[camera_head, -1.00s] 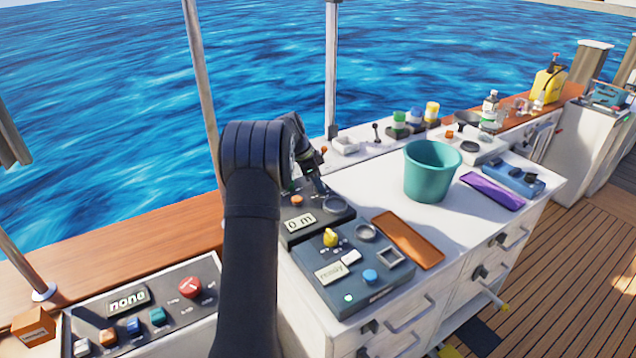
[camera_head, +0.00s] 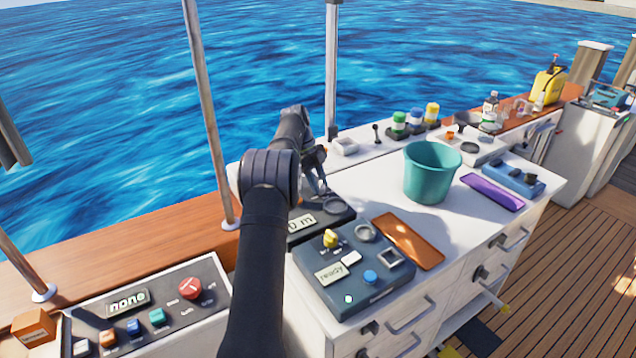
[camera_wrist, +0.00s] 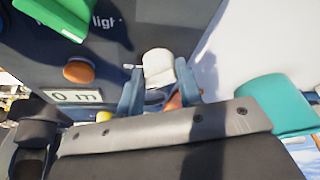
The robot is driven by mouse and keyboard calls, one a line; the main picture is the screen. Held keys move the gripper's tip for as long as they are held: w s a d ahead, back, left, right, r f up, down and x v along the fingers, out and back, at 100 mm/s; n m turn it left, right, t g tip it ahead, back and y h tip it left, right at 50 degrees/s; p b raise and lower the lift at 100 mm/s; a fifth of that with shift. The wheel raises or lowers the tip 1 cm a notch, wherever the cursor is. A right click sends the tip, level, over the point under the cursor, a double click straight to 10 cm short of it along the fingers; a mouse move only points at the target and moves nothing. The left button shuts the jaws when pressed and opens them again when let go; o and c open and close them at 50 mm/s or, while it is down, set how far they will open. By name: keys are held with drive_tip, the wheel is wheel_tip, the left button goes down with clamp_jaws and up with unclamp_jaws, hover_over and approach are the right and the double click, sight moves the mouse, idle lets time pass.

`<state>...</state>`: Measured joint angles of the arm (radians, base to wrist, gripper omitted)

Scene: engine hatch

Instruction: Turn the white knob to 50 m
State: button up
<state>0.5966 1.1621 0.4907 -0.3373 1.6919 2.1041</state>
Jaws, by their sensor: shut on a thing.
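The white knob (camera_wrist: 158,66) shows in the wrist view on a dark panel (camera_wrist: 115,50). My gripper (camera_wrist: 160,88) has one finger on each side of it and is shut on it. A display (camera_wrist: 76,96) on the same panel reads "0 m". In the head view my gripper (camera_head: 318,186) is down at the panel at the back left of the white cabinet. The knob is hidden there behind my gripper. The display (camera_head: 302,222) is partly covered by my arm in that view.
An orange button (camera_wrist: 79,72) and a green control (camera_wrist: 66,16) sit near the knob. A second panel (camera_head: 345,290) reading "ready" lies in front. An orange tray (camera_head: 408,240) and a teal bucket (camera_head: 432,172) stand to the right.

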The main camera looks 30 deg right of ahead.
drive_tip(key=shift+m, duration=0.4)
drive_tip(key=o, duration=0.9)
drive_tip(key=shift+o, duration=0.2)
drive_tip(key=v, duration=0.7)
drive_tip(key=shift+r, duration=0.3)
drive_tip(key=shift+w+d, duration=0.1)
drive_tip(key=shift+x, duration=3.8)
